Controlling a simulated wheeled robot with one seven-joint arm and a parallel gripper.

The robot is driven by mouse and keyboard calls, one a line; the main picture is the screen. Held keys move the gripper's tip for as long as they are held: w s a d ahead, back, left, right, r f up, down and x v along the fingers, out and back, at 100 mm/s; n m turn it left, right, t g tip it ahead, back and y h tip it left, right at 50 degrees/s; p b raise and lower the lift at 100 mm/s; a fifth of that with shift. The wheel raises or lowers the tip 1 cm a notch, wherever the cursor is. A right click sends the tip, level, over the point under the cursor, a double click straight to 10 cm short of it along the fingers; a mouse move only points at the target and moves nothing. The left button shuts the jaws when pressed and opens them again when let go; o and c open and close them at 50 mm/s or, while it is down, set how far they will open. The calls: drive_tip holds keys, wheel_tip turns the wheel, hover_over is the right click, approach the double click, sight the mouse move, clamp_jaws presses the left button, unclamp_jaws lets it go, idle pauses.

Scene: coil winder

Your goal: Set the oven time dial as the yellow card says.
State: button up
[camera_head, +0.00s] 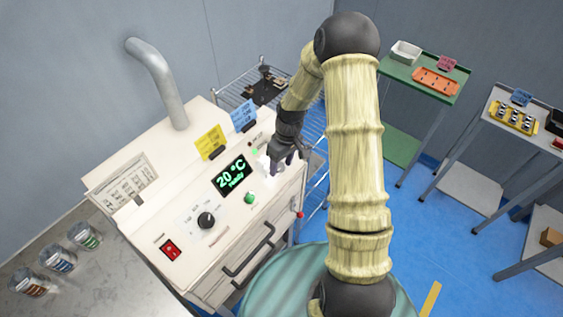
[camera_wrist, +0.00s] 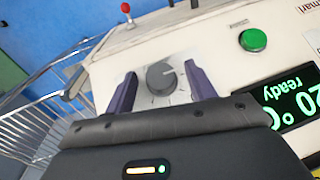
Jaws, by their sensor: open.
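The oven (camera_head: 140,215) is a cream box with a sloped control panel. The yellow card (camera_head: 210,142) stands on its top; its writing is too small to read. The time dial (camera_wrist: 161,78) is a dark grey round knob with a light pointer mark, on a pale scale plate. In the wrist view my gripper (camera_wrist: 161,86) is open, with one purple finger on each side of the dial. In the head view my gripper (camera_head: 281,162) is over the right part of the panel and hides the dial.
A blue card (camera_head: 243,114) stands beside the yellow one. The panel also has a display (camera_head: 230,175) reading 20 °C ready, a green button (camera_head: 249,198), another black dial (camera_head: 206,220) and a red switch (camera_head: 171,249). A wire rack (camera_head: 315,125) stands behind the oven's right side.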

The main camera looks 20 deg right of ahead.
drive_tip(key=c, duration=1)
drive_tip(key=shift+o, duration=0.2)
drive_tip(key=m+y, duration=0.2)
drive_tip(key=g+y, duration=0.1)
drive_tip(key=shift+w+d+f+m, duration=0.2)
drive_tip(key=shift+d+m, duration=0.1)
drive_tip(key=shift+m, duration=0.1)
drive_tip(key=shift+d+m+y+b, duration=0.15)
drive_tip(key=shift+m+y+b, duration=0.75)
drive_tip(key=shift+m+y, duration=0.85)
drive_tip(key=shift+y, duration=0.25)
drive_tip(key=o, duration=1)
drive_tip(key=shift+c, duration=0.2)
